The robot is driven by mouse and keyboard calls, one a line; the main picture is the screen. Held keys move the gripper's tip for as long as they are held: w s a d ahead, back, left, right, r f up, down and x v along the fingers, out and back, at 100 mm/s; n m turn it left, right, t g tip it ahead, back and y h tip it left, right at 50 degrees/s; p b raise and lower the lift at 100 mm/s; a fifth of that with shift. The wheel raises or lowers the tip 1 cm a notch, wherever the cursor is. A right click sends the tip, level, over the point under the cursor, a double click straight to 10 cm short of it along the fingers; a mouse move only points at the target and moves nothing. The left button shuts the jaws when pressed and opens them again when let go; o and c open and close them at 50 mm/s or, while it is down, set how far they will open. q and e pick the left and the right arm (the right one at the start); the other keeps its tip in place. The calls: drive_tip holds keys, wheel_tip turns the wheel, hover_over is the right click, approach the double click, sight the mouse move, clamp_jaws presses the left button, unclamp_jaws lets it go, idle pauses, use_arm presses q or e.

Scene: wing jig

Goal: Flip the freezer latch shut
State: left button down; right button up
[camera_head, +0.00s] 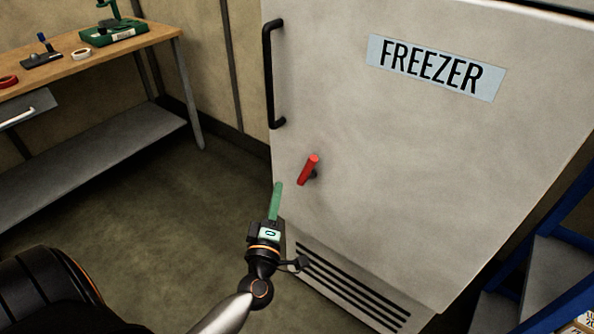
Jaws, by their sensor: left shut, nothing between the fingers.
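The white freezer door (400,150) fills the middle and right and looks closed. The red latch handle (308,170) sits on the door's lower left; it is tilted, its top leaning right. My left gripper (277,187) is below and left of the latch, in front of the door's left edge. Its green fingers are shut with nothing between them, and they look apart from the latch. My right gripper is not in view.
A black door handle (272,75) runs along the door's left edge above the latch. A vent grille (350,285) is below the door. A workbench (150,45) with tools stands at left. A blue-framed step (545,260) is at right. The floor between is clear.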

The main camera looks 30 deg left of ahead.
sight(310, 168)
use_arm(q)
drive_tip(key=w, duration=0.9)
drive_tip(key=shift+w+a+r, duration=0.15)
drive_tip(key=shift+w+r, duration=0.05)
drive_tip(key=shift+w, duration=0.05)
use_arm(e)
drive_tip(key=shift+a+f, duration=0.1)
use_arm(q)
drive_tip(key=shift+f+b, duration=0.1)
drive_tip(key=shift+b, duration=0.25)
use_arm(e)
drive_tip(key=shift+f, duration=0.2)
use_arm(q)
drive_tip(key=shift+d+m, duration=0.2)
drive_tip(key=shift+m, duration=0.2)
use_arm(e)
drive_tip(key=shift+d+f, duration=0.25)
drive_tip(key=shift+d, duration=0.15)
